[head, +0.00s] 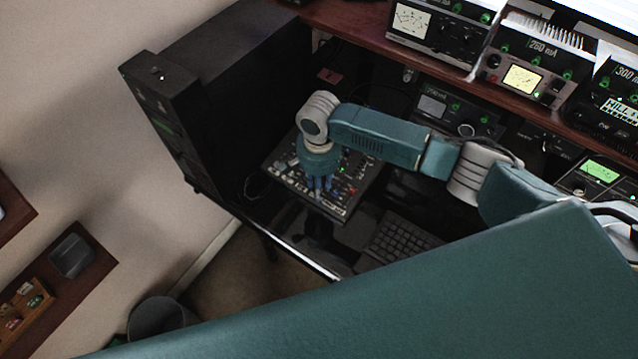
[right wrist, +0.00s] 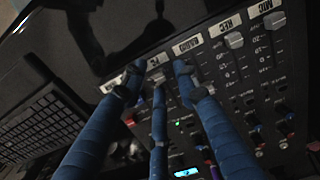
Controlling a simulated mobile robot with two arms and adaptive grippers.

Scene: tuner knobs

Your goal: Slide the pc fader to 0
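The mixer (head: 284,172) lies on the desk under my right gripper (head: 322,190). In the right wrist view its faders run in a row, with labels reading MIC, REC, RADIO and PC. The PC label (right wrist: 155,62) is at the upper middle. A grey fader cap (right wrist: 158,76) shows just below it, between the fingertips. My right gripper (right wrist: 158,80) has three blue fingers pointing down at this row, one on each side of the PC column and one in the middle. Contact and closure are unclear. My left gripper is not in view.
A keyboard (head: 398,240) lies right of the mixer. A tall black cabinet (head: 205,85) stands left. Radio equipment with meters (head: 525,78) fills the shelf at the upper right. A dark screen (right wrist: 100,35) fills the upper left of the right wrist view.

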